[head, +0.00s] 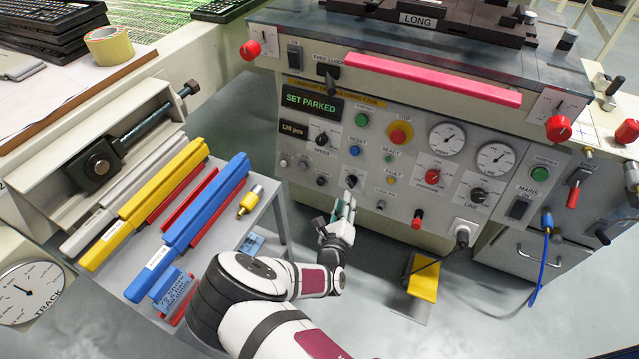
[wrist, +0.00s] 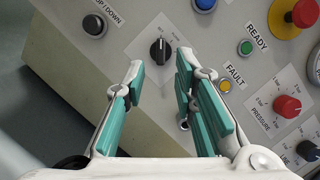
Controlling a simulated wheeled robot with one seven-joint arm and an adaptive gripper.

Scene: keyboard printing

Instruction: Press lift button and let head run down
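A black round button (wrist: 94,25) labelled UP/DOWN sits at the upper left in the wrist view; it also shows low on the panel in the head view (head: 321,181). My gripper (wrist: 161,64) is open and empty, its teal-padded fingers pointing at the panel. A black selector knob (wrist: 160,51) shows between and beyond the fingertips, with the button to the left of them. In the head view my gripper (head: 344,203) is just below that knob (head: 352,181). I cannot tell whether the fingertips touch the panel. No part is clearly identifiable as the head.
The display (head: 312,101) reads SET PARKED. A red-and-yellow stop button (head: 399,132), a blue button (head: 354,151) and a red pressure knob (head: 432,177) share the panel. A side table with blue (head: 190,226) and yellow bars (head: 150,203) stands left. A yellow pedal (head: 423,278) is on the floor.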

